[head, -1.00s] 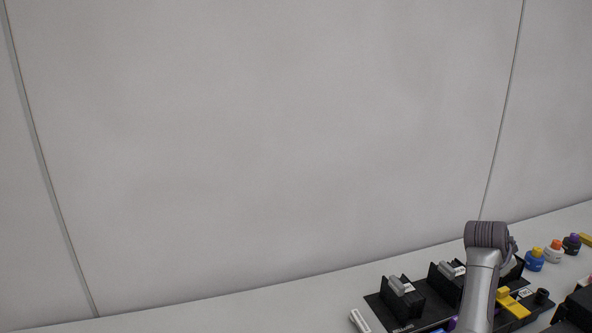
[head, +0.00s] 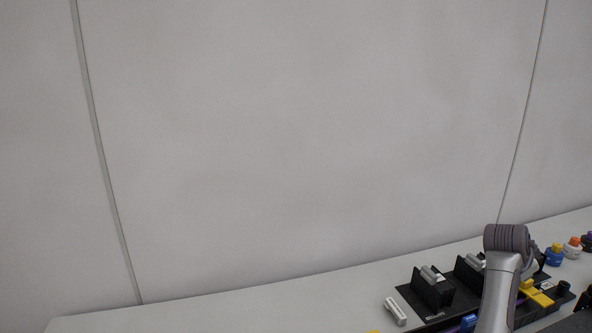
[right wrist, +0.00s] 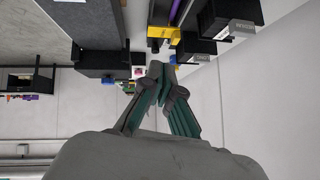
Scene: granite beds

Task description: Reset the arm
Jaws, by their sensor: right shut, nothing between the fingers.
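My right gripper (right wrist: 160,72) shows in the right wrist view with its two fingers together at the tips and nothing between them. It hangs in free air, with dark blocks and a table edge in the upper part of that view. In the head view my grey arm (head: 500,285) rises at the lower right, in front of the black tray; its gripper cannot be made out there. My left gripper is not in view.
A black tray (head: 412,299) with black holders and a yellow part (head: 537,294) stands on the pale table (head: 230,310). A white piece (head: 395,312) lies left of it. Several small bottles, one blue (head: 554,255), stand at the right. A plain wall (head: 300,140) is behind.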

